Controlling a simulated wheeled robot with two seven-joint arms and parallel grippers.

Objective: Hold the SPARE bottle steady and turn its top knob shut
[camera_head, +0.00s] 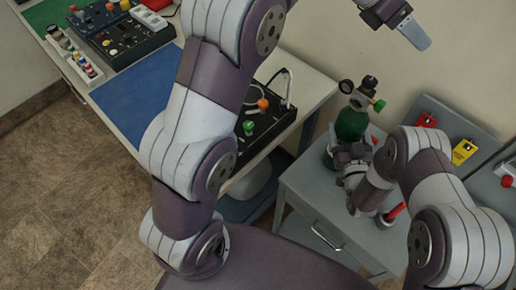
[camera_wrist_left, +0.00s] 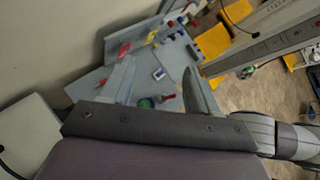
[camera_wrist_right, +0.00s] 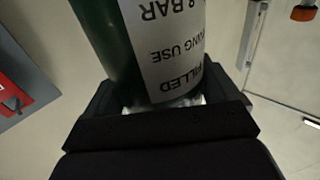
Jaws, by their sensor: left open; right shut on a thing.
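A green bottle (camera_head: 351,124) stands upright on the grey cart, with a metal and dark valve fitting (camera_head: 358,96) on top. Dark round parts and a small green knob (camera_head: 379,105) show there; I cannot tell which is the top knob. My right gripper (camera_head: 349,154) is shut around the bottle's body. In the right wrist view the bottle (camera_wrist_right: 112,35) sits between the fingers, its white label partly showing; the word SPARE is not visible. My left gripper (camera_head: 402,28) is open and empty, high above and right of the bottle.
The grey cart (camera_head: 315,198) has a red-handled item (camera_head: 396,211) near my right arm. Red and yellow tags (camera_head: 464,151) are on the grey panel behind. A table with a blue mat (camera_head: 135,93) and a black box with knobs (camera_head: 262,119) lies to the left.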

